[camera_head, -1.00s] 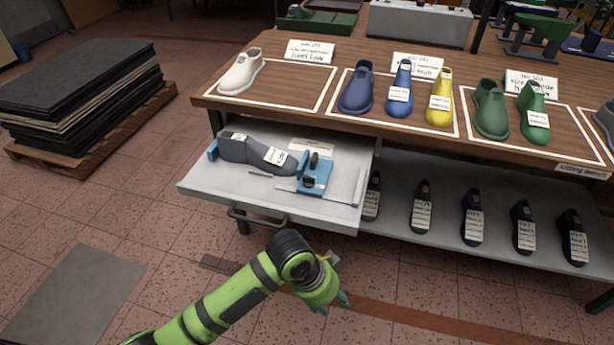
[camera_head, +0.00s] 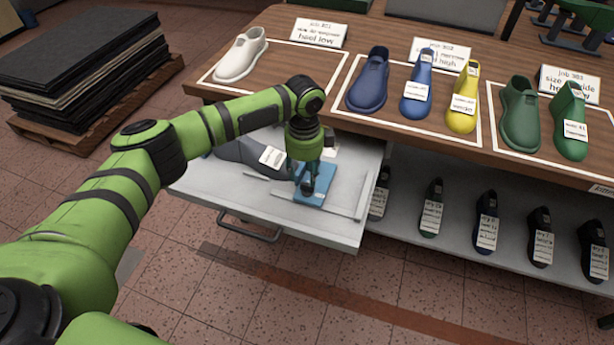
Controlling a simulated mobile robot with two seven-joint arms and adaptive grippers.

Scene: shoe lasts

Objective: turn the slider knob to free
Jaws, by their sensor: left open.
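The blue slider block (camera_head: 322,184) sits on the open drawer (camera_head: 225,191) under the bench top. The left gripper is open. A grey shoe last (camera_head: 236,151) with a white label lies left of the slider, partly behind my arm. My right gripper is not in view.
The bench top (camera_head: 350,38) holds white, blue, yellow and green lasts in outlined areas. Its front edge overhangs the drawer's back. Several dark lasts stand on the lower shelf (camera_head: 400,228) at the right. The drawer's front left is clear.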

